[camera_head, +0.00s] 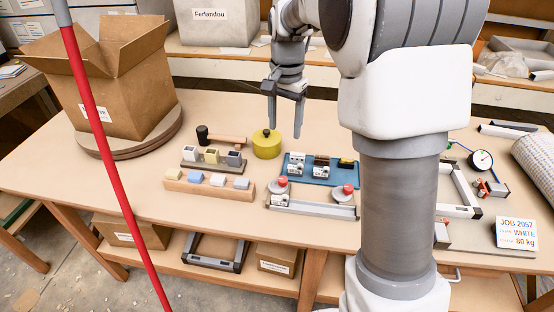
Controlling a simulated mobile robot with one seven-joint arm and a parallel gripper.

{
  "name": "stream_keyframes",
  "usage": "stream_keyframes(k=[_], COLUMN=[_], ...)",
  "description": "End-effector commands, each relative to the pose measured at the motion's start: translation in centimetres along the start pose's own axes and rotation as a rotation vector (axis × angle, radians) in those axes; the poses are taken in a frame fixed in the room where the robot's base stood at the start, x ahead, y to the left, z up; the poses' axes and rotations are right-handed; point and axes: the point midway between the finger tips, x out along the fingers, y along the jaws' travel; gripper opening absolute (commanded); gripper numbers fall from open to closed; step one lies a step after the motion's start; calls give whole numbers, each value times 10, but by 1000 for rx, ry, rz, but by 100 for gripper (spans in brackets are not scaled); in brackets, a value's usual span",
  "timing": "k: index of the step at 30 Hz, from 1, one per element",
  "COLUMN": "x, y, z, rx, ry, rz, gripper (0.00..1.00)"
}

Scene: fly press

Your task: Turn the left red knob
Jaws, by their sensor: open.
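The left red knob (282,181) sits on a grey base at the left end of a metal bar (312,209) near the table's front. A second red knob (348,189) sits near the bar's right end. My gripper (286,122) points down with its two fingers apart and nothing between them. In the picture it is above and behind the left knob, over the yellow round block and blue tray area, and clear of the knob.
A yellow cylinder (267,144), a blue tray (322,168) with small parts, a mallet (204,136) and a wooden block rack (208,188) surround the knobs. An open cardboard box (110,95) stands left. A red pole (110,160) crosses the left foreground. My arm hides table to the right.

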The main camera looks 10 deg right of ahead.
Motion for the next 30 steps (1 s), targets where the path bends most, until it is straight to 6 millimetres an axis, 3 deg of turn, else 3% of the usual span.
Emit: stream_keyframes(k=[11, 30], x=[30, 161], y=[-7, -3], z=[-7, -5], rx=[37, 37], ry=[-15, -16], rz=[21, 22], gripper=[67, 67])
